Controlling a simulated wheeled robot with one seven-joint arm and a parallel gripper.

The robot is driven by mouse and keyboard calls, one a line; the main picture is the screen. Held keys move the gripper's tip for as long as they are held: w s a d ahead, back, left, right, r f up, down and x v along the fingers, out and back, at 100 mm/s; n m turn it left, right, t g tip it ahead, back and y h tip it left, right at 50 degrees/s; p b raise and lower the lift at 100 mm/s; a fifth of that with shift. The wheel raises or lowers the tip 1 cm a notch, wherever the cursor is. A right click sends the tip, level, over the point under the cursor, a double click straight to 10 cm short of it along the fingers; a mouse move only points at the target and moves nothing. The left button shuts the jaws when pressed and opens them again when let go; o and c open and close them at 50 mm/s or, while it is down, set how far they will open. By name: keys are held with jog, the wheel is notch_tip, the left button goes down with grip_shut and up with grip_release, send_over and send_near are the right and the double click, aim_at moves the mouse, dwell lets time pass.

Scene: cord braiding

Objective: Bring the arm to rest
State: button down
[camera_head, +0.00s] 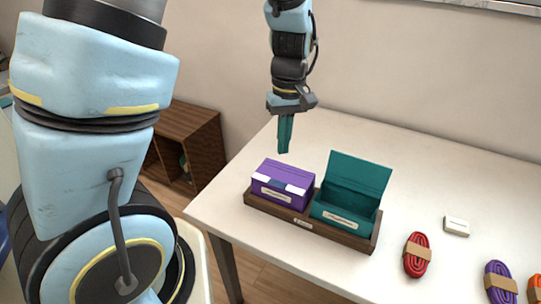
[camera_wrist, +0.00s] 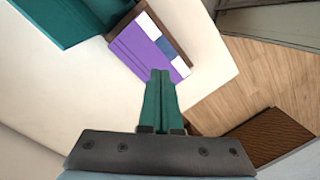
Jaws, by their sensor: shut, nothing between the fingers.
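My gripper (camera_head: 284,150) hangs above the far left part of the table, behind the purple box. Its teal fingers point down and are closed together with nothing between them. The fingers also show in the wrist view (camera_wrist: 160,76). The purple box (camera_head: 283,184) is shut and sits in the left side of a brown wooden tray (camera_head: 300,224); it shows in the wrist view (camera_wrist: 148,48) just beyond the fingertips. The teal box (camera_head: 347,199) sits in the right side of the tray with its lid up. Its inside looks empty from here.
A brown wooden shelf (camera_head: 205,140) stands on the floor left of the table. The table's back is clear.

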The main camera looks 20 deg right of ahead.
jog(key=w+a+r+t, duration=0.1)
jog(key=a+r, duration=0.1)
jog(key=a, duration=1)
jog(key=w+a+r+m+t+h, duration=0.1)
jog(key=a+r, duration=0.1)
jog(key=a, duration=1)
jog(key=shift+w+a+m+b, duration=0.2)
jog(key=shift+m+b, duration=0.1)
jog(key=shift+b, duration=0.15)
